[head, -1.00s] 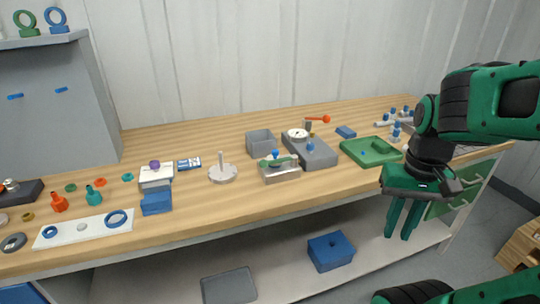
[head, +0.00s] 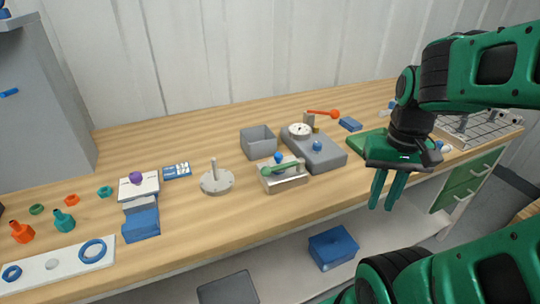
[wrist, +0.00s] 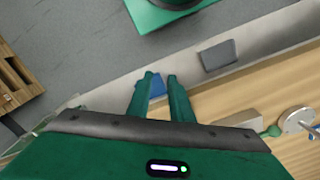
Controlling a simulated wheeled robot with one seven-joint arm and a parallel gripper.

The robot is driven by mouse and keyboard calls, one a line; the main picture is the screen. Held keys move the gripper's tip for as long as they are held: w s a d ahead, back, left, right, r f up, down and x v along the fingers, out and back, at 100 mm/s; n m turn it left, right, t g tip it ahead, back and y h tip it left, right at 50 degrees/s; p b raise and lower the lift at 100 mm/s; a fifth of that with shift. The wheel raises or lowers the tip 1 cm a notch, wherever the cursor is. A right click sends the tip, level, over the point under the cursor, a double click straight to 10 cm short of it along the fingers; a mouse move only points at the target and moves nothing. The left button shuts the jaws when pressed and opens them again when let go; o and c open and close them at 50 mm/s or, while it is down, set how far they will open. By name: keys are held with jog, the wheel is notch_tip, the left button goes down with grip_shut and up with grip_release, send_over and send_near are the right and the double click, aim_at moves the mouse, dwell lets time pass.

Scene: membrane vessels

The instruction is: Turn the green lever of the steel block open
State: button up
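The steel block (head: 284,181) sits near the front edge of the bench, left of the middle of the head view's right half. Its green lever (head: 290,166) lies across the top, roughly along the block's length, with a blue knob (head: 279,156) behind it. My gripper (head: 381,206) hangs right of the block, in front of the bench edge, fingers pointing down. It is empty, with a gap between the fingers, and touches nothing. In the wrist view my gripper (wrist: 159,77) shows the same gap. There the lever's green end (wrist: 271,131) shows at lower right; my gripper body hides most of the block.
A grey block with a dial (head: 318,155) stands right behind the steel block, a grey open box (head: 258,143) behind it. A disc with a post (head: 216,182) stands to its left. A green tray (head: 367,143) is near my arm. A blue box (head: 332,249) sits on the lower shelf.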

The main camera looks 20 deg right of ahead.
jog(key=shift+a, duration=0.1)
notch_tip(320, 180, up, 10)
jog(key=f+m, duration=0.1)
jog(key=m, duration=1.1)
send_over(274, 167)
notch_tip(274, 167, down, 10)
jog(key=shift+r, duration=0.25)
grip_shut()
